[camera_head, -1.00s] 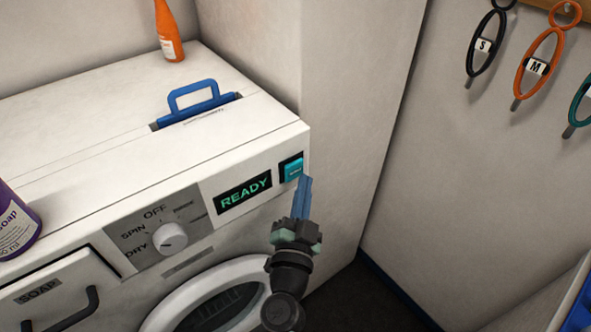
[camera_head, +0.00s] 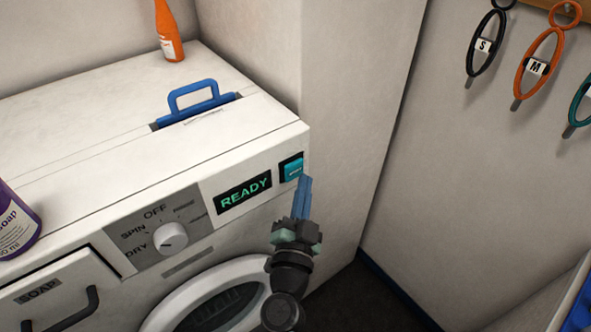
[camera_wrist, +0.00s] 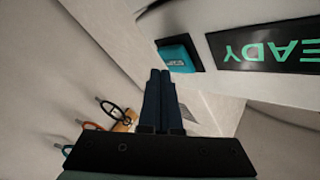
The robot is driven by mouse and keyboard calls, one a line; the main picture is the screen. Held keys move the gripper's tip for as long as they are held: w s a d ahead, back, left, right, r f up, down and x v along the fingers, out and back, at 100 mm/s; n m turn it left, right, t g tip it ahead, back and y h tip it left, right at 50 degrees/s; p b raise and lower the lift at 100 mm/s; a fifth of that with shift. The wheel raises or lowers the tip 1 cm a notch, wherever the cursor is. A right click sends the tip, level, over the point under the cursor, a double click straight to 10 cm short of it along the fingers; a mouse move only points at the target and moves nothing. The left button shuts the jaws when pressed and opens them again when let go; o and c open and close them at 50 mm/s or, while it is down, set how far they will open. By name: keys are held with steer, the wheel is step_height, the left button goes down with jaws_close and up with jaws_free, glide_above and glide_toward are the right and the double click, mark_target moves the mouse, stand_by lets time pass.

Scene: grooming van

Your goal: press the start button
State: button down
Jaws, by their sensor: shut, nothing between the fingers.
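The start button (camera_head: 293,169) is a teal square in a dark frame at the right end of the white washing machine's front panel. It also shows in the wrist view (camera_wrist: 177,56), just beyond my fingertips. My gripper (camera_head: 306,180) has its blue fingers shut together and empty, with the tips just below and right of the button in the head view. In the wrist view the closed fingers (camera_wrist: 160,74) point at the button's lower edge. I cannot tell whether the tips touch it. The display (camera_head: 244,193) beside the button reads READY in green.
A dial (camera_head: 170,238) points near DRY, left of the display. The round door (camera_head: 215,298) is below. A blue handle (camera_head: 203,97) and an orange bottle (camera_head: 168,32) are on top, a purple soap bottle (camera_head: 16,222) at left. Looped tools (camera_head: 538,67) hang on the right wall.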

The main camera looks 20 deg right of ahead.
stand_by(0.5)
steer(key=shift+w+a, duration=0.15)
steer(key=shift+w, duration=0.25)
steer(key=shift+w+a+p, duration=0.2)
steer(key=shift+w+p, duration=0.1)
steer(key=shift+w, duration=0.2)
stand_by(0.6)
steer(key=shift+s, duration=0.15)
steer(key=shift+s+d, duration=0.35)
steer(key=shift+s, duration=0.4)
steer(key=shift+s+d, duration=0.3)
steer(key=shift+s, duration=0.5)
steer(key=shift+s+d, duration=0.25)
steer(key=shift+s, duration=0.5)
steer(key=shift+s+d, duration=0.3)
steer(key=shift+s, duration=0.5)
